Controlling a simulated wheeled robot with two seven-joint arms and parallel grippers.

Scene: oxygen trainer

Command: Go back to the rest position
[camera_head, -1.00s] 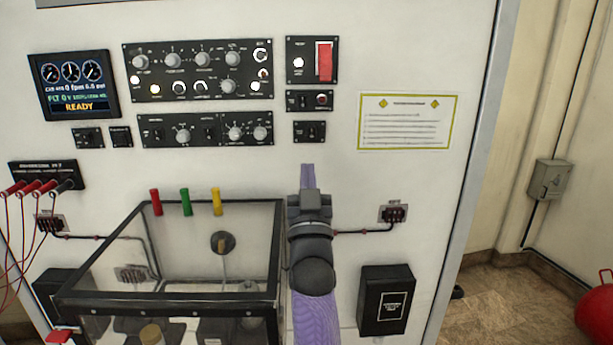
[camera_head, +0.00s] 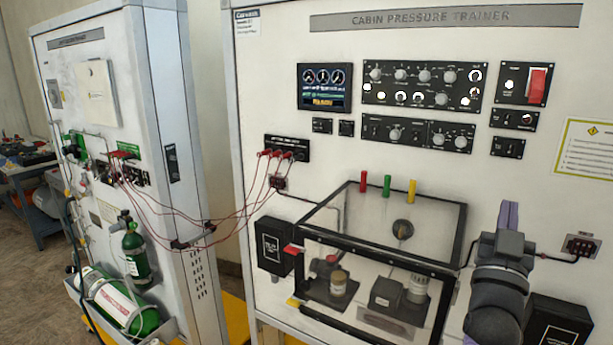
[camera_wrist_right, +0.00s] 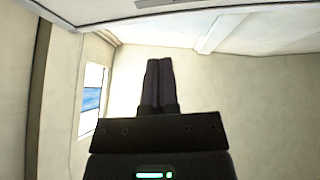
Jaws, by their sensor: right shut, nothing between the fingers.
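My right gripper (camera_head: 508,216) is raised at the lower right of the head view, in front of the cabin pressure trainer panel (camera_head: 540,190). Its fingers point up, beside the right side of the clear chamber (camera_head: 455,225), and overlap the panel in the picture. In the right wrist view the gripper (camera_wrist_right: 160,62) has its two dark fingers together with nothing between them. My left gripper is in neither view.
The clear, black-framed chamber stands out from the panel. Red cables run from the panel's jack block (camera_head: 287,148) to the oxygen trainer (camera_head: 120,100) at left. A black box (camera_head: 560,325) is low at right.

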